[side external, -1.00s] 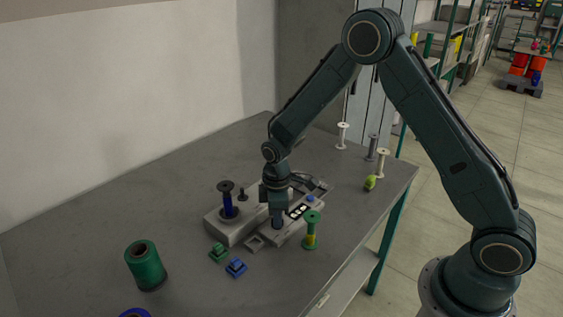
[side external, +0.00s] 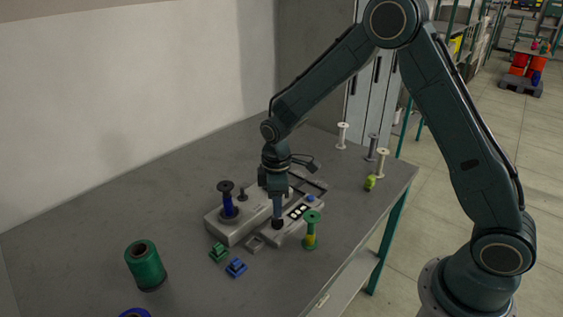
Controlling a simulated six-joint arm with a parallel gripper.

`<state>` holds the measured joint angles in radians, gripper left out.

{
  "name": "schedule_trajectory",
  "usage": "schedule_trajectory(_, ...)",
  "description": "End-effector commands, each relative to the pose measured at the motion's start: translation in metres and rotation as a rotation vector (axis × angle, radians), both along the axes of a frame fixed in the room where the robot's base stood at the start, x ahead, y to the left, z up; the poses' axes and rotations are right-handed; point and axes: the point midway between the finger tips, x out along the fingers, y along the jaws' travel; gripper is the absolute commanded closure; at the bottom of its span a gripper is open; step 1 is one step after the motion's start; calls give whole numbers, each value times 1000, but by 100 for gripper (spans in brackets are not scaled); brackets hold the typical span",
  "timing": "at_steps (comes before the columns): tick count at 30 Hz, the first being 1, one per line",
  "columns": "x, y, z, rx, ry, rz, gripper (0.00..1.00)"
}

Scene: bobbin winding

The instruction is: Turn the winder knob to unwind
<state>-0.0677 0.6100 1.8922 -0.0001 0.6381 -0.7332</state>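The grey winder (side external: 240,228) sits on the table with a dark-flanged bobbin of blue thread (side external: 229,207) upright on its left part. A lower panel with white keys and a blue button (side external: 311,197) forms its right part. My gripper (side external: 277,219) points straight down over the near end of this panel. Its fingertips are at a small dark knob (side external: 277,225), which they partly cover. The fingers are seen nearly edge-on, so I cannot tell whether they are closed on the knob.
Green (side external: 218,253) and blue (side external: 236,267) small blocks lie in front. A large green spool (side external: 146,266) stands at front left. Several pale spools stand at the back right. The table's left side is clear.

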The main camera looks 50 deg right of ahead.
Motion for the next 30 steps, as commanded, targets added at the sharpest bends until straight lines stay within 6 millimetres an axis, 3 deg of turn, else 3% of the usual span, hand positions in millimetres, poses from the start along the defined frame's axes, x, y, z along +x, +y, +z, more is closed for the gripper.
schedule_trajectory(9, 1, 0, 56, 0, -4, 1, 67)
schedule_trajectory(15, 0, 0, 79, 1, -2, 1, 67)
schedule_trajectory(30, 0, 0, 89, 0, 0, 1, 67)
